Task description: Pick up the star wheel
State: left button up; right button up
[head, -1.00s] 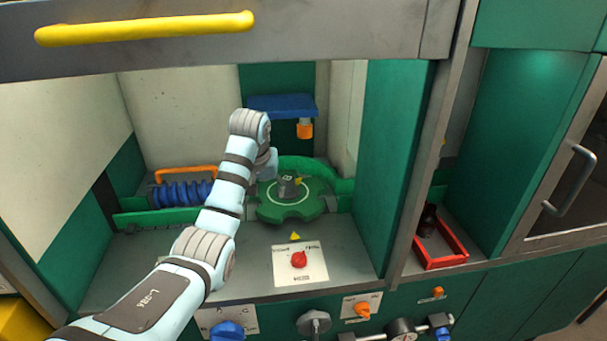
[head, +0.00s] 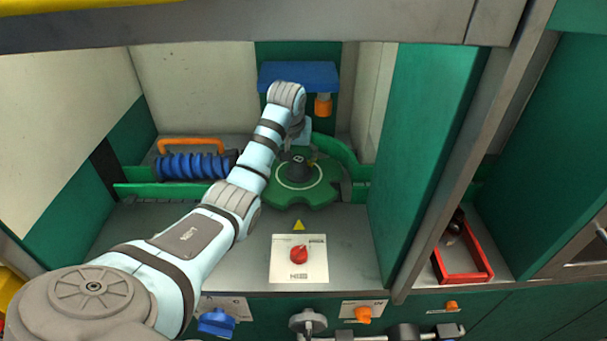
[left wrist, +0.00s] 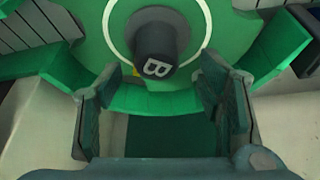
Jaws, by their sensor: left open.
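The green star wheel (head: 318,194) lies flat in the machine bay, with a white ring and a dark hub knob (head: 297,170) at its centre. In the left wrist view the star wheel (left wrist: 215,20) fills the top, and the knob (left wrist: 156,40), marked with a letter B, stands out towards the camera. My left gripper (left wrist: 165,85) is open and empty, its two fingers spread on either side just below the knob, not closed on it. In the head view my left arm hides most of this gripper. My right gripper is not in view.
A blue block with an orange nozzle (head: 323,106) hangs behind the wheel. A blue screw roller (head: 190,166) lies to the left, and a green curved guide (head: 335,150) stands behind right. A red knob panel (head: 299,272) is in front. A red tray (head: 462,277) stands right, beyond a green wall.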

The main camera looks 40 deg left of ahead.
aim_at(299, 159)
pick_arm(q)
jog(key=x, duration=0.4)
jog(key=shift+w+d+r, duration=0.15)
jog(key=shift+w, duration=0.1)
jog(key=shift+w+f, duration=0.25)
jog(key=shift+s+r, duration=0.15)
jog(key=shift+s, duration=0.1)
jog(key=shift+c, duration=0.6)
jog(key=shift+s+r, duration=0.2)
jog(key=shift+s, duration=0.15)
jog(key=c, duration=0.7)
jog(key=shift+w, duration=0.2)
grip_shut()
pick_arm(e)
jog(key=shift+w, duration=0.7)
